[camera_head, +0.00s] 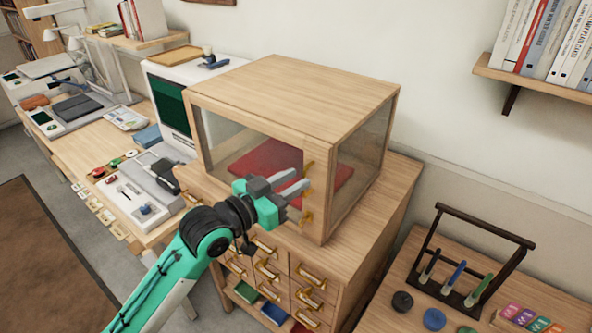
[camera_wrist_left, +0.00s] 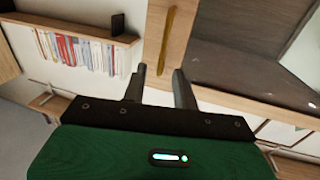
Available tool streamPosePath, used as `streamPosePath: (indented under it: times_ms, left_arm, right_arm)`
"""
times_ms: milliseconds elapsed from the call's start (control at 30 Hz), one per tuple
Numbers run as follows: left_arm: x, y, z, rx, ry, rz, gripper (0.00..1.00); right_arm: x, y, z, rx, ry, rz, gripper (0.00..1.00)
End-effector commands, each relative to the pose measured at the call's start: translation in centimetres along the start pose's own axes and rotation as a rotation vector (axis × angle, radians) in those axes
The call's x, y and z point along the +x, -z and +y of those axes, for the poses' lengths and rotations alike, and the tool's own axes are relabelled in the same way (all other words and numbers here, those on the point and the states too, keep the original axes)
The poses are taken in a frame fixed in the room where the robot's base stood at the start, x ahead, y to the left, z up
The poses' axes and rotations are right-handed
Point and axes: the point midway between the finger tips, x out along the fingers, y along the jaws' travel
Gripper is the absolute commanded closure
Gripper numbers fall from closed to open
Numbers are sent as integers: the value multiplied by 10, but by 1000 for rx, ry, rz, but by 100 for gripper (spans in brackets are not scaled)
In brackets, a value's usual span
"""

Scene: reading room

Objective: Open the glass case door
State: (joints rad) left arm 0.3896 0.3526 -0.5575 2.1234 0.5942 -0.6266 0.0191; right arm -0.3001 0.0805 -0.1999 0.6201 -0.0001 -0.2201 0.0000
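The glass case (camera_head: 320,88) is a wooden box with glass panes on top of a drawer cabinet. Its glass door (camera_head: 225,140) faces front and looks closed flush with the frame. A brass handle (camera_head: 307,219) runs upright at the door's right side; my fingers hide its middle. My left gripper (camera_head: 298,183) is in front of the handle, fingers pointing at it. In the left wrist view the left gripper (camera_wrist_left: 160,85) is open, and the handle (camera_wrist_left: 171,38) lines up between its fingertips. I cannot tell whether they touch it. My right gripper is not in view.
The drawer cabinet (camera_head: 378,228) with brass pulls stands below the case. A dark tool rack (camera_head: 470,225) and round pads stand on a table at right. A desk (camera_head: 78,150) with devices is at left. A bookshelf (camera_head: 545,85) hangs at upper right.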

Motion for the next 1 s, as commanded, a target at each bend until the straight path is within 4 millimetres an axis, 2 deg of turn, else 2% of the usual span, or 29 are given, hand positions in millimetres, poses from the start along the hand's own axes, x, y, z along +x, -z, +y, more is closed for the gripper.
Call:
streamPosePath:
  times_ms: [133,433,467,600,1000]
  left_arm:
    - [11,1,0,-2,0,1,71]
    - [14,-1,0,0,0,0,71]
    - [14,-1,0,0,0,0,73]
    - [13,-1,0,0,0,0,100]
    - [12,-2,-2,3,-10,0,100]
  right_arm:
    - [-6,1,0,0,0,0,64]
    - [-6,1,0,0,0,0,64]
    - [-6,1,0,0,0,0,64]
    - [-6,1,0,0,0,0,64]
    - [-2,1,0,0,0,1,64]
